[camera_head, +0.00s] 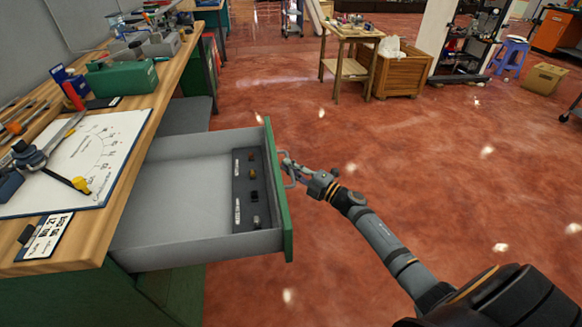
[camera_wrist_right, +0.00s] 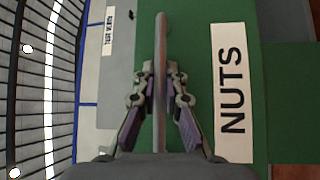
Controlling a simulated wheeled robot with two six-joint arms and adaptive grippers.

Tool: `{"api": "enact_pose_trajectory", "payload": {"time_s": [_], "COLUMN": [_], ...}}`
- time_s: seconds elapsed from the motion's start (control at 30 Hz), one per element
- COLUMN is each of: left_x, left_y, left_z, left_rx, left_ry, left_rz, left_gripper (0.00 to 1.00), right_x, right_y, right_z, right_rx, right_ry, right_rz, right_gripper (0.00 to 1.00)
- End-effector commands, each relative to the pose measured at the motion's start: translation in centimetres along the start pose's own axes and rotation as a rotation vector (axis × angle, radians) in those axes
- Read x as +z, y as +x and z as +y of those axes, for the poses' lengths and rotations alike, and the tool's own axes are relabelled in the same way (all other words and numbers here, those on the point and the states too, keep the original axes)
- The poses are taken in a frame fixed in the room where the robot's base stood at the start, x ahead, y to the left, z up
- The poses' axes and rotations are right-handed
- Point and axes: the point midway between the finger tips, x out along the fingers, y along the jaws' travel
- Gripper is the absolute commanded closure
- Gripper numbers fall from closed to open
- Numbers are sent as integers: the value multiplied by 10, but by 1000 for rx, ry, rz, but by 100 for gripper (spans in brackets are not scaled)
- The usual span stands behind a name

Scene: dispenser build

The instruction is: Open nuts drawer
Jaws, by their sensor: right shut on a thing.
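The nuts drawer (camera_head: 185,190) stands pulled well out of the wooden workbench, its grey inside exposed. Its green front (camera_head: 278,205) faces right and carries a metal handle (camera_wrist_right: 160,35). In the right wrist view, a white label reading NUTS (camera_wrist_right: 232,92) is on the green front beside the handle. My right gripper (camera_head: 297,173) is at the drawer front, shut on the handle, with the bar running between its two fingers (camera_wrist_right: 161,85). A dark strip (camera_head: 243,190) with several small fasteners lies in the drawer. My left gripper is not in view.
The wooden benchtop (camera_head: 150,125) on the left holds a white board (camera_head: 75,165), a green box (camera_head: 121,78) and tools. The red floor right of the drawer is clear. A small wooden table (camera_head: 352,35) and a wooden crate (camera_head: 400,70) stand further back.

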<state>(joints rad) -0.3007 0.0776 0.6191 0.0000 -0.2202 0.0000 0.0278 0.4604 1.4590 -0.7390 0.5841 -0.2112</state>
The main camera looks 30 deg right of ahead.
Motion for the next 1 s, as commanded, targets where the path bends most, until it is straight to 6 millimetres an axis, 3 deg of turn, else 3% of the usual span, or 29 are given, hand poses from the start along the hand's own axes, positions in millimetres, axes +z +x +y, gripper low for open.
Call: {"api": "enact_pose_trajectory", "payload": {"time_s": [0.43, 0.47, 0.6, 0.87, 1.0], "left_x": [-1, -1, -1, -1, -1], "left_y": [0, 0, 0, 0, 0], "left_z": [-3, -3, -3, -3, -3], "left_rx": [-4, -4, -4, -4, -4], "left_ry": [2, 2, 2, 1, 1], "left_rz": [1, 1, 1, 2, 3], "left_gripper": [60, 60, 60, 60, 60], "right_x": [0, 0, 0, 0, 0], "right_y": [-1, -1, -1, 0, -10], "right_z": [-2, -2, -1, -1, -1], "right_rx": [-3, -3, -2, -1, -4], "right_ry": [0, 0, 0, 0, -3], "right_rz": [-1, -1, -1, -1, 0], "right_gripper": [100, 86, 67, 66, 66]}}
